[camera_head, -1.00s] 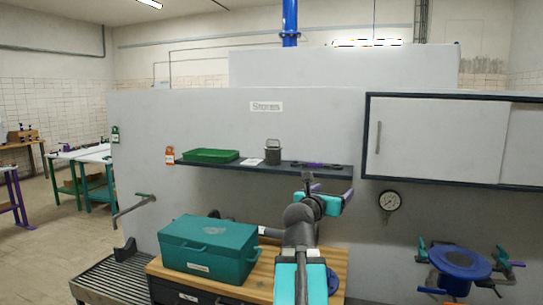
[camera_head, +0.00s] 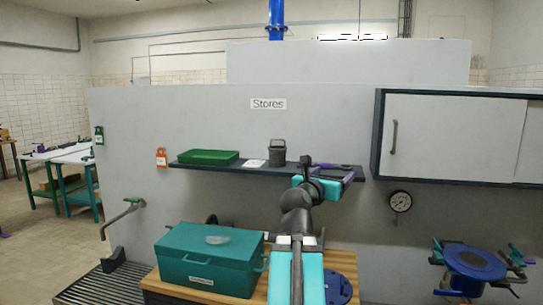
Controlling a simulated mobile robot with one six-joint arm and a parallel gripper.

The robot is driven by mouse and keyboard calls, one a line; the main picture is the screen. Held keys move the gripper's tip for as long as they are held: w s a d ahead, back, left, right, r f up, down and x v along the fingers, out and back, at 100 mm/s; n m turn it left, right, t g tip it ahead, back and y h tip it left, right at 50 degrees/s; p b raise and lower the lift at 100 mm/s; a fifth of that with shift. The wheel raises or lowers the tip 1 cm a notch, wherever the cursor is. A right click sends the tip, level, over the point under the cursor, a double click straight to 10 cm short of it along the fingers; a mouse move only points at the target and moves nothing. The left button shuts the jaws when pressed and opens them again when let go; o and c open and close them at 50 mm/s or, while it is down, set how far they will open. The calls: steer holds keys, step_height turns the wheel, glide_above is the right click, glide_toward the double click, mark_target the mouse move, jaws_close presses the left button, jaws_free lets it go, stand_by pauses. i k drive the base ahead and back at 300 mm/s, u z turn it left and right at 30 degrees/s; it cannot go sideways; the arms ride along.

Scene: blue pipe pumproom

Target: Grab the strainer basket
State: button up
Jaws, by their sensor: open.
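The strainer basket is most likely the small dark grey can with a top handle (camera_head: 278,153). It stands upright on the dark wall shelf (camera_head: 225,168) under the "Stores" sign. My gripper (camera_head: 306,160), at the end of my arm, is in front of the shelf, a little right of the can. It is apart from the can and looks empty. The fingers are small and partly merge with the shelf edge behind them.
A green tray (camera_head: 208,157), a white card (camera_head: 254,163) and a purple-handled tool (camera_head: 338,168) share the shelf. Below, a teal toolbox (camera_head: 208,260) stands on a wooden bench top. A white cabinet (camera_head: 450,137) and a gauge (camera_head: 400,201) are at the right.

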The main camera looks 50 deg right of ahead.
mark_target(277, 154)
steer(key=i, duration=1)
steer(key=u, duration=0.05)
